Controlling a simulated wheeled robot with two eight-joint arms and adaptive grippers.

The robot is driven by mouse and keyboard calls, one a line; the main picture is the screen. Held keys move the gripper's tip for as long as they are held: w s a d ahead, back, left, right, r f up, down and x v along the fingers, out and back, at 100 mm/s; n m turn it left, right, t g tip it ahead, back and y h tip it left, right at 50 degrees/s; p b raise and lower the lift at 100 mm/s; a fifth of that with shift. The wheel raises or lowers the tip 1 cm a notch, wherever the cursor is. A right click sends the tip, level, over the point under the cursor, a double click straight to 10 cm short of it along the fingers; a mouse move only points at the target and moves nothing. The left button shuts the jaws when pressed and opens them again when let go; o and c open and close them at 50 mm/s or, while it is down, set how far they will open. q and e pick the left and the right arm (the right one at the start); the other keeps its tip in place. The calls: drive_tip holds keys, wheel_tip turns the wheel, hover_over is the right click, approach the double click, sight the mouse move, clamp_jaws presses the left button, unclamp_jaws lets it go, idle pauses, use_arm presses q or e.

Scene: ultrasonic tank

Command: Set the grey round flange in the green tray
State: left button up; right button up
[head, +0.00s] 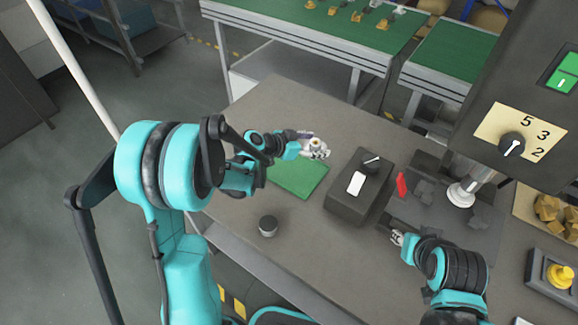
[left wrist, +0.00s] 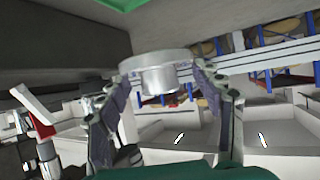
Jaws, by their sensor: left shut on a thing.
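The grey round flange (left wrist: 158,72), a disc with a short hub, is held between the two fingers of my left gripper (left wrist: 160,90) in the left wrist view. In the head view my left gripper (head: 316,148) is shut on it above the table, by the far edge of the green tray (head: 300,178); the flange is mostly hidden there. The tray is a flat green square, and its visible part is empty. The gripper and forearm cover its far left part. My right gripper (head: 397,238) is at the right, low by the dark fixture; its fingers are too small to judge.
A dark box with a white switch and black knob (head: 358,188) stands right of the tray. A dark cylinder with a grey top (head: 268,226) stands in front of it. A red piece (head: 402,184) and a silver post (head: 461,194) are further right.

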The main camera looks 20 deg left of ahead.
use_arm(q)
drive_tip(key=b, duration=0.3)
hover_over(289, 168)
wheel_tip(289, 168, down, 5)
drive_tip(key=shift+f, duration=0.1)
drive_tip(key=shift+f+b, duration=0.8)
drive_tip(key=shift+f, duration=1.05)
drive_tip(key=shift+f, duration=0.2)
drive_tip(key=o, duration=1.3)
drive_tip(key=shift+r, duration=0.1)
